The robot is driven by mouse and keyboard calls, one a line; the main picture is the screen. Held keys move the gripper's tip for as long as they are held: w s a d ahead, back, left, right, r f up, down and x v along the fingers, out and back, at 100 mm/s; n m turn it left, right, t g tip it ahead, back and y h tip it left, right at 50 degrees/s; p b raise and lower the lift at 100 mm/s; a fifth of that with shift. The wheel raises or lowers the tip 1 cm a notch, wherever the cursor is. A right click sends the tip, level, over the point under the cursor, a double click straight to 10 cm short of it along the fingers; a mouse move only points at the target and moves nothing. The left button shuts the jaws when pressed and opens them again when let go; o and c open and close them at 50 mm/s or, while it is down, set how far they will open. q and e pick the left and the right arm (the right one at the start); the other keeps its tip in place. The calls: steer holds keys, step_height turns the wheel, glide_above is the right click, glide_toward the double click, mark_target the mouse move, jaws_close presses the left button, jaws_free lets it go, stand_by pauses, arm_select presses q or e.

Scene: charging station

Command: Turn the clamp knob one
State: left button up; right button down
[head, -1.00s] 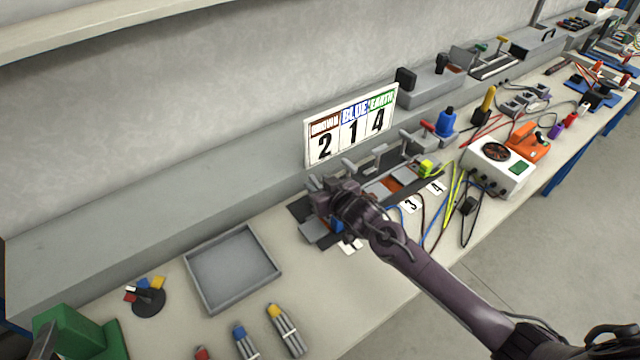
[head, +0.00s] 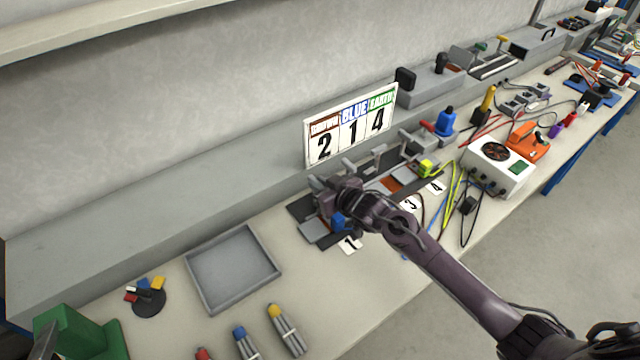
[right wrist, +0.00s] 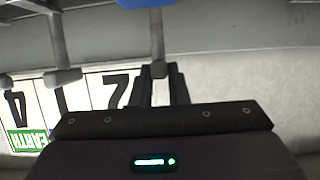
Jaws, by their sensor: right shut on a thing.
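My right gripper (head: 326,192) is at the left end of the row of clamps, above the card marked 1 (head: 349,244). In the right wrist view its dark fingers (right wrist: 160,86) are shut on the end of a grey rod (right wrist: 158,68), which I take for clamp knob one. In the head view my gripper and wrist hide this knob. A blue piece (head: 338,222) shows just below the gripper. Another grey T-shaped clamp handle (right wrist: 62,76) stands to the left in the right wrist view. My left gripper is not in view.
A sign (head: 350,124) reading 2, 1, 4 stands behind the clamps. A grey empty tray (head: 232,268) lies to the left. Cables (head: 452,200) and a white power unit (head: 498,166) are to the right.

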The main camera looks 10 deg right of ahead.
steer(key=c, duration=1.4)
jaws_free()
steer(key=shift+b+v, duration=0.45)
steer(key=shift+v, duration=3.55)
